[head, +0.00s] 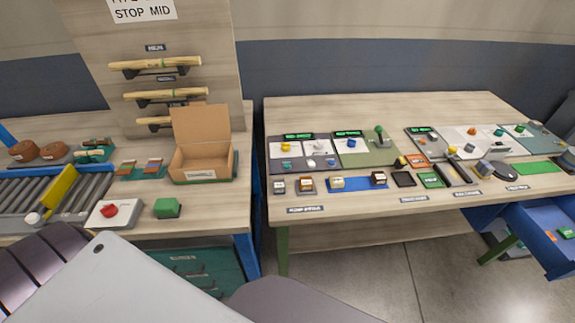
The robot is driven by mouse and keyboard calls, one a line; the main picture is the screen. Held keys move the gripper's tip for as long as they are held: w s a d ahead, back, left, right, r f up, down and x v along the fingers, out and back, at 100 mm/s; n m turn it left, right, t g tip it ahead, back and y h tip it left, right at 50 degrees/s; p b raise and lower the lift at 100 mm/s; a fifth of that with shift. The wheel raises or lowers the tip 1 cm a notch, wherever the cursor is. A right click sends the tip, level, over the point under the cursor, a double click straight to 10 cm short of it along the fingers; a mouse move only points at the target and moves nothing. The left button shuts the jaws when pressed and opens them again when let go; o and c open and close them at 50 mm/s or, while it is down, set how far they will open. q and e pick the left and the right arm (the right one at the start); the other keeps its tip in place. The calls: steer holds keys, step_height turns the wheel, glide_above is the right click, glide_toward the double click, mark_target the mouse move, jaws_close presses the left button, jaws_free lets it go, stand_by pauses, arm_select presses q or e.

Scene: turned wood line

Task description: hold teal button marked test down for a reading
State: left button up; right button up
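Several small coloured buttons or knobs stand on the panels along the right bench. A teal button (519,128) sits on the rightmost pale panel, at the back right of the bench. Its marking is too small to read, so I cannot tell whether it says test. Nothing touches it in this view. A small green display (425,130) shows on the same group of panels; its text is not readable. Neither of my grippers is in the head view; only parts of my own body show along the bottom edge.
The right bench (350,110) has a clear back strip. Small blocks and trays line its front. An open blue drawer (530,230) juts out at the right. The left bench holds a cardboard box (205,165), a red button box (110,211) and a roller conveyor (30,198).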

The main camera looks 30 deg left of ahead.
arm_select(q)
jaws_close()
steer(key=shift+d, duration=0.1)
steer(key=shift+d, duration=0.1)
stand_by(1.1)
